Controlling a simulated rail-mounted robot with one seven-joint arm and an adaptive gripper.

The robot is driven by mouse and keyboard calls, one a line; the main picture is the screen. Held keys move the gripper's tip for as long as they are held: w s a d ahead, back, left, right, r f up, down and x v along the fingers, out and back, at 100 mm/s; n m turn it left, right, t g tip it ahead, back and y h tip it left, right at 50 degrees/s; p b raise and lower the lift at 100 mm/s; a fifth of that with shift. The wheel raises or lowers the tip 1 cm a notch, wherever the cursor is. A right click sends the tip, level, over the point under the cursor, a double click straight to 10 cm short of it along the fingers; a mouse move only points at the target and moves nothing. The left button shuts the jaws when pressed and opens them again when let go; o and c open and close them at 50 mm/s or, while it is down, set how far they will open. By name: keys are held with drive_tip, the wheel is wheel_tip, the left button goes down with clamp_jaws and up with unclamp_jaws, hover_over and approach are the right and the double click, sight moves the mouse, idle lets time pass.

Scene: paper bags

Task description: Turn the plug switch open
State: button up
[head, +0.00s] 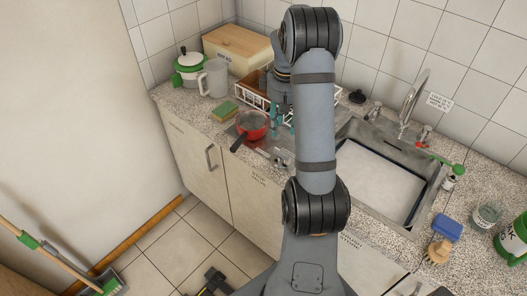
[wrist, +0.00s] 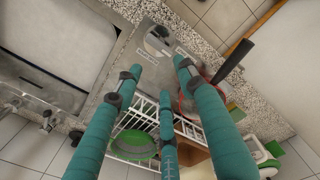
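A small metallic fitting (wrist: 158,42) with a printed label beside it sits at the front of the steel draining board; it may be the plug switch, but I cannot be sure. In the head view a similar metal fitting (head: 281,158) shows near the counter's front edge, close to my arm. My gripper (wrist: 160,82) has three teal fingers, spread apart with nothing between them. The fitting appears just beyond the fingertips, apart from them. In the head view my gripper (head: 281,122) is partly hidden behind my arm, above the draining board.
A red pot (head: 252,124) with a black handle stands left of my gripper. A white dish rack (wrist: 187,129) holding a green bowl (wrist: 134,145) lies beneath the fingers. The sink (head: 378,180) and faucet (head: 413,103) are at right. A breadbox (head: 237,47) stands behind.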

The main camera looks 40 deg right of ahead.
sight(281, 156)
drive_tip(key=f, duration=0.3)
drive_tip(key=s+f+n+p, duration=0.1)
drive_tip(key=f, duration=0.3)
drive_tip(key=f+n+p, duration=0.1)
drive_tip(key=f, duration=0.2)
drive_tip(key=shift+s+f, duration=0.15)
drive_tip(key=shift+f, duration=0.1)
drive_tip(key=shift+c, duration=1.1)
drive_tip(key=c, duration=0.7)
clamp_jaws()
